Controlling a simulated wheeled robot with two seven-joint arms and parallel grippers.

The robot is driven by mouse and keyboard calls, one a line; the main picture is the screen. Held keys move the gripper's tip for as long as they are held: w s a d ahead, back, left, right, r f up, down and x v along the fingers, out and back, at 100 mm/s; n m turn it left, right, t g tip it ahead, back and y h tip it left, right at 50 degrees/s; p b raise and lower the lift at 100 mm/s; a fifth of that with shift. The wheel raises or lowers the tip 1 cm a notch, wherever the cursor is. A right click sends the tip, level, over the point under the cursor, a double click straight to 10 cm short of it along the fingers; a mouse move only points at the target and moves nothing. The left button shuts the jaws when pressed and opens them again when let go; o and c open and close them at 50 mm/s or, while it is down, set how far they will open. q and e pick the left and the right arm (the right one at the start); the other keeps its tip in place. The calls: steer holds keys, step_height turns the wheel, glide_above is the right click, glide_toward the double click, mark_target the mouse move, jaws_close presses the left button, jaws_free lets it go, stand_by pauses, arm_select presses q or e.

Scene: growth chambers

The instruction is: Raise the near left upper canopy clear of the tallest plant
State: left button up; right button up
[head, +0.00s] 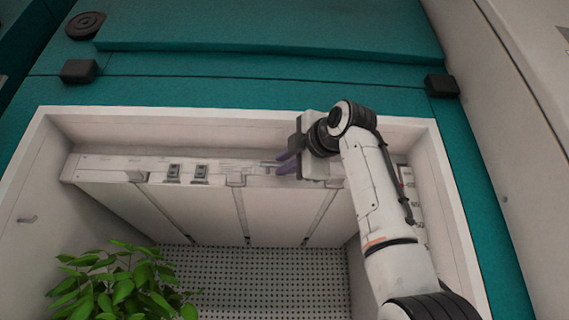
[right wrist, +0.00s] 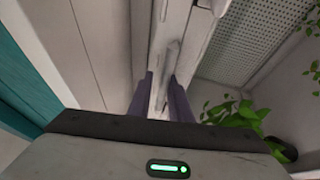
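The upper canopy (head: 200,169) is a white panel with a front rail, set across the upper part of the chamber. Its pale rail and a slim handle-like bar (right wrist: 170,62) also show in the right wrist view. My right gripper (head: 287,163) is at the rail, right of its middle. In the right wrist view its two purple fingers (right wrist: 160,98) stand apart, one on each side of the bar, with gaps showing. Contact is unclear. A leafy green plant (head: 120,285) stands at the lower left, below the canopy; its leaves show in the right wrist view (right wrist: 238,115). My left gripper is out of view.
The chamber's white frame (head: 250,114) surrounds the opening, with side walls close on both sides. A perforated panel (head: 255,275) lies behind and below the canopy. A dark round pot (right wrist: 281,150) shows in the right wrist view. My right arm covers the right side.

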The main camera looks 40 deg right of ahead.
steer(key=b+v, duration=0.4)
steer(key=v, duration=0.6)
steer(key=shift+s, duration=0.1)
stand_by(0.3)
